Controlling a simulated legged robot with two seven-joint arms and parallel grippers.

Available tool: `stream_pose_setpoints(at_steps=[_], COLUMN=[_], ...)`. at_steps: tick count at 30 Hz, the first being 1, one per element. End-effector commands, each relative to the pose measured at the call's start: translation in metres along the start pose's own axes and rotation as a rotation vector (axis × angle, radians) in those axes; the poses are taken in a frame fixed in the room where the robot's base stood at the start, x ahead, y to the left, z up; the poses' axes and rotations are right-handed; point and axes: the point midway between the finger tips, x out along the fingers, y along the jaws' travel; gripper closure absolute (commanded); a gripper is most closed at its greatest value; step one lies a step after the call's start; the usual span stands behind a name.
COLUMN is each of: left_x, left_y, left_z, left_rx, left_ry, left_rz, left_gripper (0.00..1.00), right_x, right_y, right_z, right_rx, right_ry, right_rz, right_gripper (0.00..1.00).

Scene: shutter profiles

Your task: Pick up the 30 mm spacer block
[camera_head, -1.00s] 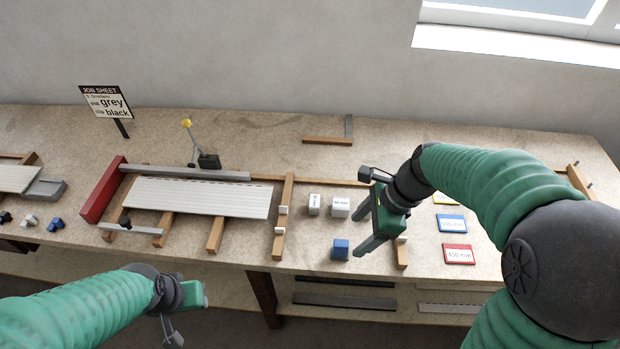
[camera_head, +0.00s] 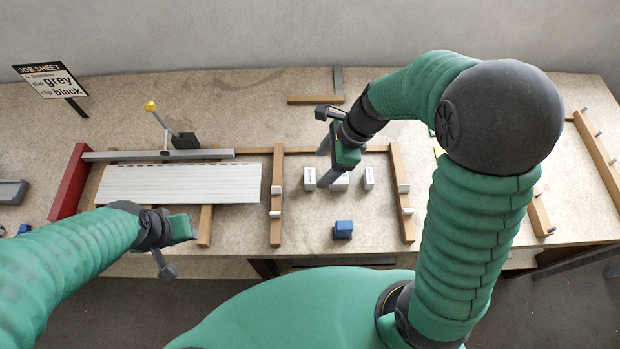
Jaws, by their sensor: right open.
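Three small white blocks with dark print stand in a row between two wooden rails: a left one (camera_head: 310,179), a middle one (camera_head: 341,184) partly hidden by my gripper, and a right one (camera_head: 368,177). A blue block (camera_head: 343,229) sits nearer the front edge. The print is too small to read, so I cannot tell which is the 30 mm spacer. My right gripper (camera_head: 324,167) is open and empty over the row, its fingers pointing down around the left and middle blocks. My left gripper (camera_head: 176,248) hangs at the front left, apart from the blocks; its jaw opening is unclear.
Wooden rails (camera_head: 278,205) and (camera_head: 401,205) flank the blocks. A pale slatted panel (camera_head: 180,184) lies left, with a red end stop (camera_head: 69,183) and a grey bar (camera_head: 160,154). A toggle clamp (camera_head: 184,141) stands behind. The bench around the blue block is clear.

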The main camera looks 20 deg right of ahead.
Motion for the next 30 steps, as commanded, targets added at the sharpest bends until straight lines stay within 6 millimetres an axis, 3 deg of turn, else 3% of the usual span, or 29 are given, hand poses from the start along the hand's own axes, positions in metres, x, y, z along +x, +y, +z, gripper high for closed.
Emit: stream_pose_setpoints(at_steps=[1,8,15,22,30], left_x=[0.004,0.007,0.013,0.012,0.012], left_y=[0.000,0.000,0.000,0.000,0.000], left_z=[0.001,0.001,0.003,0.003,0.003], left_rx=[0.000,0.000,0.000,0.000,0.000], left_ry=[0.000,0.000,0.000,0.000,0.000], left_rz=[0.000,0.000,0.000,0.000,0.000], left_gripper=[0.64,0.64,0.64,0.64,0.64], right_x=[0.014,0.040,0.080,0.083,0.082], right_y=[0.000,-0.001,-0.004,-0.005,-0.005], right_z=[-0.001,0.000,0.001,0.002,0.002], right_rx=[0.001,-0.001,0.000,-0.001,-0.001], right_ry=[0.001,0.000,0.000,0.000,0.000], right_rz=[0.004,0.001,0.001,-0.002,-0.002], right_gripper=[0.29,0.29,0.29,0.29,0.62])
